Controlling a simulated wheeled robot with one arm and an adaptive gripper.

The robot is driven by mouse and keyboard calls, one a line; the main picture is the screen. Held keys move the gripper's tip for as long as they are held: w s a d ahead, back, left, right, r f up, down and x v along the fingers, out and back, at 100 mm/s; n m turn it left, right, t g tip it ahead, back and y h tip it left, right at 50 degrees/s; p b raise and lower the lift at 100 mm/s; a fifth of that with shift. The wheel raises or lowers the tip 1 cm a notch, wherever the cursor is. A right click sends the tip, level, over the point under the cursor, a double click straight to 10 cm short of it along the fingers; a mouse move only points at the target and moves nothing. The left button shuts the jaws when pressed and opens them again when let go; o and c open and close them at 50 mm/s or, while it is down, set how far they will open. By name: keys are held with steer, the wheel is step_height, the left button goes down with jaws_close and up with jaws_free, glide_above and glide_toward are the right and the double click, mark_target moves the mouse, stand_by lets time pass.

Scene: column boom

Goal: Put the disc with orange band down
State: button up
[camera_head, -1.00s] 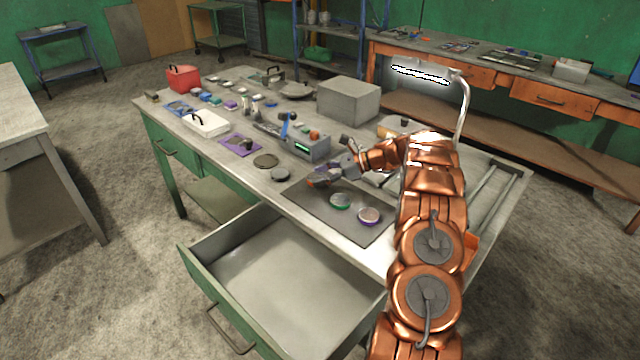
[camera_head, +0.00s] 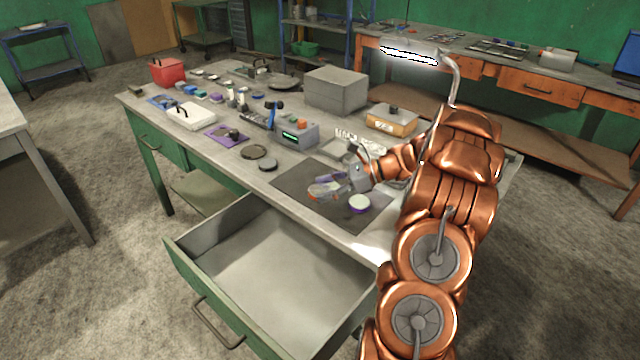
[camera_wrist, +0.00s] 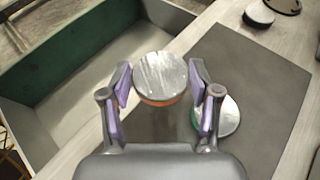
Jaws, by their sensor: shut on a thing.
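The disc with orange band (camera_wrist: 160,80) has a brushed silver top and is between the purple pads of my gripper (camera_wrist: 161,88) in the wrist view. In the head view this disc (camera_head: 317,191) is over the dark mat (camera_head: 290,184); whether it touches the mat I cannot tell. My gripper (camera_head: 328,184) is shut on it. A green-banded disc (camera_wrist: 231,116) lies on the mat beside the right finger, partly hidden by it.
An open, empty drawer (camera_head: 270,260) juts out below the table's front edge. Dark round discs (camera_head: 254,152) lie left of the mat. A grey device (camera_head: 297,135) and a large grey box (camera_head: 336,90) stand behind. The mat's far part is clear.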

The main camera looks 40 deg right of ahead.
steer(key=shift+s+a+r, duration=0.1)
steer(key=shift+s+a, duration=0.2)
steer(key=shift+s, duration=0.5)
steer(key=w+a+r+m+t+h, duration=0.2)
steer(key=w+a+r, duration=0.9)
steer(key=w+a, duration=0.25)
steer(key=a+r+m+t+h+p, duration=0.1)
steer(key=a+m+h, duration=0.4)
steer(key=a, duration=0.6)
steer(key=shift+s+a+r+t+p, duration=0.15)
steer(key=shift+a+r+t+p, duration=0.2)
steer(key=shift+r+t, duration=0.6)
steer(key=shift+f, duration=0.15)
